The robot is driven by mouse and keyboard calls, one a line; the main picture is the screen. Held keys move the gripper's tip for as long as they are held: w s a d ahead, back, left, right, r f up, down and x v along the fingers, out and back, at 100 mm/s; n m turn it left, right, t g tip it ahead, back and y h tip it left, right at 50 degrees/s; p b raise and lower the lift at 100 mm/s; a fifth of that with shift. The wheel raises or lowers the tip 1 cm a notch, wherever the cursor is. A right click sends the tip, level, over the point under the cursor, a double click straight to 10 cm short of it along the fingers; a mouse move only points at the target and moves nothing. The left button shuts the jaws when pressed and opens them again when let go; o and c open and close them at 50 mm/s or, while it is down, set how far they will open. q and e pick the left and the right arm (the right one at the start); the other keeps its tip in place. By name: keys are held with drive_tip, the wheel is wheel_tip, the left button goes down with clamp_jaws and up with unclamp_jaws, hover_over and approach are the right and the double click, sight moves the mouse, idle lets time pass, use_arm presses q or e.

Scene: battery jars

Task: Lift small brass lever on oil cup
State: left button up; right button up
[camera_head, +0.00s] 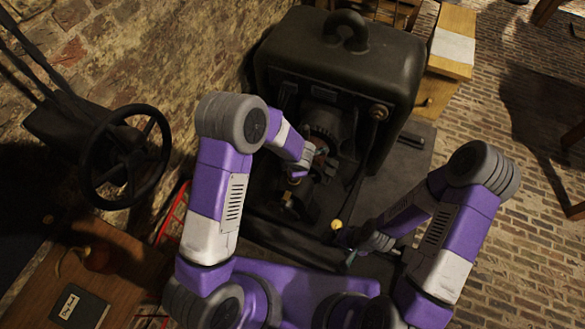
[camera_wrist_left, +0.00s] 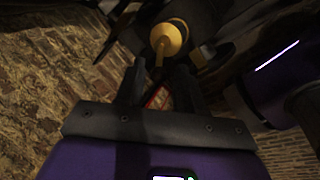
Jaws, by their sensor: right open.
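In the left wrist view, a rounded brass piece (camera_wrist_left: 168,38), which looks like the oil cup, shows with a thin brass stem hanging below it. The stem, perhaps the small lever, reaches toward the gap between my left fingertips; I cannot tell whether they touch it. My left gripper (camera_wrist_left: 158,78) has its two dark fingers apart with nothing clearly held. In the head view my left arm reaches in to the dark machine (camera_head: 345,60), and its fingers are hard to make out. My right gripper (camera_head: 348,250) is open and empty, low in front of the machine.
A yellow-knobbed lever (camera_head: 336,224) stands close to my right gripper. A black handwheel (camera_head: 125,157) is at the left by the brick wall. A wooden table with a dark book (camera_head: 80,306) is at lower left.

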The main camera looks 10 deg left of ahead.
use_arm(q)
drive_tip(key=b+x, duration=0.1)
drive_tip(key=x, duration=0.3)
drive_tip(key=shift+w+a+f, duration=0.1)
drive_tip(key=shift+w+f, duration=0.05)
drive_tip(key=shift+f, duration=0.2)
drive_tip(key=shift+c, duration=0.3)
clamp_jaws()
